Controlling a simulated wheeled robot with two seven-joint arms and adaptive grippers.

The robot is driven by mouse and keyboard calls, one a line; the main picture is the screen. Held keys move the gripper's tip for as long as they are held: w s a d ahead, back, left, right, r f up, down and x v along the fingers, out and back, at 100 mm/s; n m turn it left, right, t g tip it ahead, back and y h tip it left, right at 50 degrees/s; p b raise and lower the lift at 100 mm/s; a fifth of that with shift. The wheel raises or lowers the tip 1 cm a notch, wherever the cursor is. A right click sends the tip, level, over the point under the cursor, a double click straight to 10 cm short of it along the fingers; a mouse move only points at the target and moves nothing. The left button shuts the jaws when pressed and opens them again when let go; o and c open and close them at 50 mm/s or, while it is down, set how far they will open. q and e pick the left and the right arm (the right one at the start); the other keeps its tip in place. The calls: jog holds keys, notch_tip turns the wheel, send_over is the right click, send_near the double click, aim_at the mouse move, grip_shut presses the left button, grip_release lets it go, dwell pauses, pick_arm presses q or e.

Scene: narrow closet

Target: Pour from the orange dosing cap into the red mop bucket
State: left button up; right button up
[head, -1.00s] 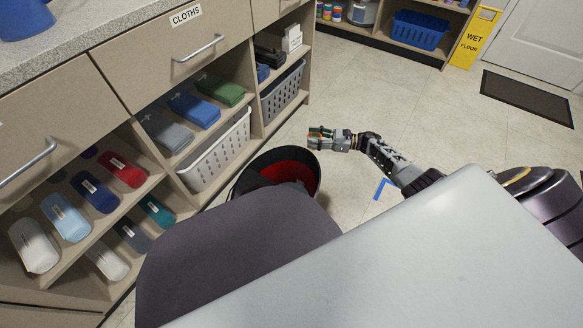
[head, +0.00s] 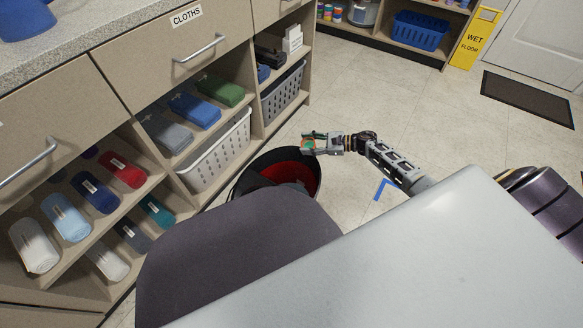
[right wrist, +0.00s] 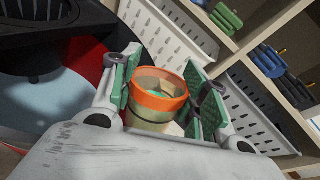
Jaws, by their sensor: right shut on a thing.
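The red mop bucket (head: 306,176) stands on the floor beside the shelf unit, with a black rim and red inner wall; my own body hides its near side. In the right wrist view its red wall (right wrist: 86,62) shows at upper left, beside a black slotted part. My right gripper (head: 309,144) is just above the bucket's far right rim. It is shut on the orange dosing cap (right wrist: 160,88), which sits between the green finger pads. The cap has an orange rim, a pale see-through body and green-teal contents. My left gripper is not in view.
The shelf unit on the left holds a white basket (head: 215,155), a grey basket (head: 284,94), folded cloths and several coloured items. A yellow wet floor sign (head: 474,40) and a dark mat (head: 527,97) are at the back right.

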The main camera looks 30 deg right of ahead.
jog(key=shift+s+a+r+n+h, duration=0.15)
jog(key=shift+a+n, duration=0.1)
jog(key=shift+a, duration=0.15)
jog(key=shift+s+a+r+n+h, duration=0.1)
jog(key=shift+s+a+n+h, duration=0.05)
jog(key=shift+a+n, duration=0.15)
jog(key=shift+a+f+h, duration=0.2)
jog(key=shift+a+h, duration=0.05)
jog(key=shift+h, duration=0.05)
jog(key=shift+s+a+f+n+h, duration=0.15)
jog(key=shift+a+f+n+h, duration=0.2)
jog(key=shift+a+n+h, duration=0.15)
jog(key=shift+s+a+f+n+h, duration=0.15)
jog(key=shift+a+f+n+h, duration=0.3)
jog(key=shift+f, duration=0.1)
jog(key=shift+a+r+n+h, duration=0.1)
jog(key=shift+r+n+h, duration=0.05)
jog(key=shift+n+h, duration=0.4)
dwell(1.2)
pick_arm(q)
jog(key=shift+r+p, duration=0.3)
jog(key=shift+p, duration=0.05)
pick_arm(e)
jog(key=shift+a+f+h, duration=0.1)
jog(key=shift+f+h, duration=0.2)
